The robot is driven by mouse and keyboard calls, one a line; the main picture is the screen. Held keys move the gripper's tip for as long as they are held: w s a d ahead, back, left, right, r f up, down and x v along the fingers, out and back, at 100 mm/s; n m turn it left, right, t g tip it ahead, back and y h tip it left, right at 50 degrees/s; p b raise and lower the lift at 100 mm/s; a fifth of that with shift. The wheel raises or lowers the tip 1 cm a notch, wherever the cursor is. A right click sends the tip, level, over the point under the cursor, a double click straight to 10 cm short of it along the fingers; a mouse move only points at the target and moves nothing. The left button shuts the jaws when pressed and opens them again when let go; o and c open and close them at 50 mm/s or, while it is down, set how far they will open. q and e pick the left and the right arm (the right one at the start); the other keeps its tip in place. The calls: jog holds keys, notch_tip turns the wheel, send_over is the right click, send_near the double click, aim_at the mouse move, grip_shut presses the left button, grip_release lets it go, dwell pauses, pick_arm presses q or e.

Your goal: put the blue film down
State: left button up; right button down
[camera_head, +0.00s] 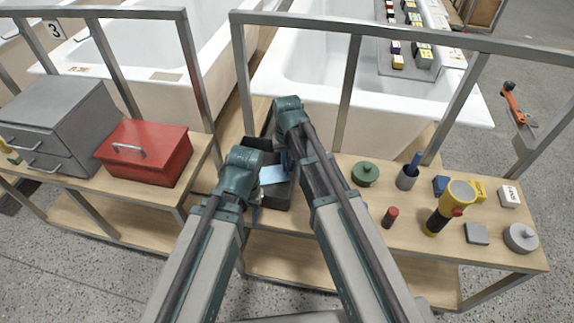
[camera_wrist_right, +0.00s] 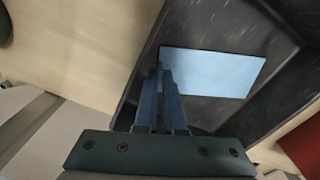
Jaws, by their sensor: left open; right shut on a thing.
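The blue film (camera_head: 273,174) is a flat, pale blue rectangle inside the dark bin (camera_head: 277,199). My right gripper (camera_head: 287,163) reaches down into the bin and is shut on the film's edge. In the right wrist view the film (camera_wrist_right: 222,72) extends to the right from the blue fingertips (camera_wrist_right: 163,68), over the dark bin floor (camera_wrist_right: 215,25). I cannot tell whether the film touches the floor. My left gripper (camera_head: 256,214) is open, just in front of the bin, partly hidden by its own wrist.
A red toolbox (camera_head: 145,155) and grey drawer box (camera_head: 62,115) stand left. A green lidded pot (camera_head: 365,174), dark cup (camera_head: 407,178), yellow-black flashlight (camera_head: 447,210) and small items stand right. Metal rails and white bathtubs (camera_head: 330,60) lie behind.

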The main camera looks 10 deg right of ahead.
jog(key=c, duration=1.3)
grip_release()
notch_tip(320, 180, up, 12)
jog(key=p, duration=1.3)
jog(key=s+a+n+h, duration=0.1)
jog(key=s+n, duration=0.1)
jog(key=s, duration=1.5)
jog(key=shift+r+n+b, duration=0.15)
jog(key=shift+n+b, duration=0.15)
jog(key=shift+n, duration=0.1)
jog(key=shift+s+a, duration=0.1)
jog(key=shift+r+p, duration=0.9)
